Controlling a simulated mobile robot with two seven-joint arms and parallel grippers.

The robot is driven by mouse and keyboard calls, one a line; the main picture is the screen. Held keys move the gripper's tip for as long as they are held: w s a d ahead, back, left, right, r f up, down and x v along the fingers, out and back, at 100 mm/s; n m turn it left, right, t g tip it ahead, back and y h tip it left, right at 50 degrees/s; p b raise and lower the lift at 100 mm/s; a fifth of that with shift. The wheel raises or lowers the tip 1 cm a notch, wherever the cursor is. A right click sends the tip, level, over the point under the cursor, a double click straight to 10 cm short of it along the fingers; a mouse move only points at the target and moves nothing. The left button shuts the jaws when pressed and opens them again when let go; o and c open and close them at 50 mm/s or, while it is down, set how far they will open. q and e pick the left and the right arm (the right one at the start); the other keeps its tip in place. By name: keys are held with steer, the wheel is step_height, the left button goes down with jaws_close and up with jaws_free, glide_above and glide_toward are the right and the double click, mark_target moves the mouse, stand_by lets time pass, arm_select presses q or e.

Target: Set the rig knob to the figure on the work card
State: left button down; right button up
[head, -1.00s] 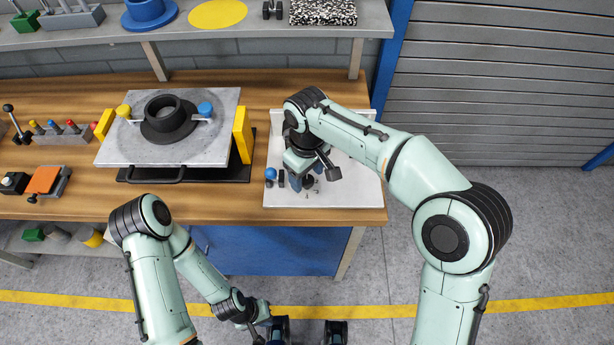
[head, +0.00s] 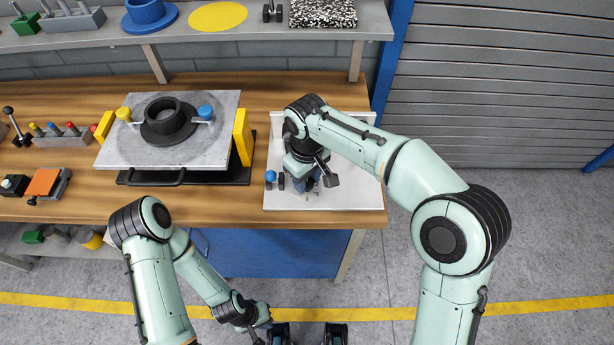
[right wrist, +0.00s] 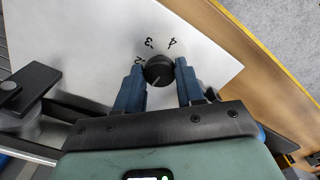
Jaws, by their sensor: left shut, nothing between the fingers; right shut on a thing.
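The white rig panel (head: 350,192) lies at the right end of the bench. In the right wrist view the black round knob (right wrist: 159,70) has a pale pointer line, aimed toward the picture's lower left. The figures 2, 3 and 4 show on the panel (right wrist: 95,50) beyond it. My right gripper (right wrist: 158,74) is shut on the knob, one blue finger on each side. In the head view the right gripper (head: 307,184) hides most of the knob. My left gripper (head: 263,322) is low in front of the bench, shut and empty. I cannot make out a work card.
A blue ball-topped lever (head: 270,176) stands on the panel's left side, close to my right gripper. Left of it is a grey plate (head: 118,150) with a black flanged ring (head: 167,120) and yellow blocks. A shelf (head: 220,35) runs behind the bench.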

steer(key=m+p, duration=0.1)
steer(key=m, duration=0.3)
steer(key=shift+m, duration=0.3)
steer(key=m, duration=0.4)
steer(key=shift+m, duration=0.3)
steer(key=m, duration=0.4)
steer(key=shift+p, duration=0.3)
steer(key=m, duration=0.9)
steer(key=shift+m+p, duration=0.3)
steer(key=m, duration=0.4)
steer(key=shift+m, duration=0.3)
steer(key=m+p, duration=0.1)
steer(key=m, duration=0.2)
arm_select(q)
steer(key=w+r, duration=0.3)
steer(key=r, duration=0.2)
steer(key=shift+w+r+p, duration=0.15)
steer(key=shift+w+p, duration=0.1)
steer(key=shift+p, duration=0.2)
arm_select(e)
steer(key=m, duration=0.4)
steer(key=shift+m, duration=0.3)
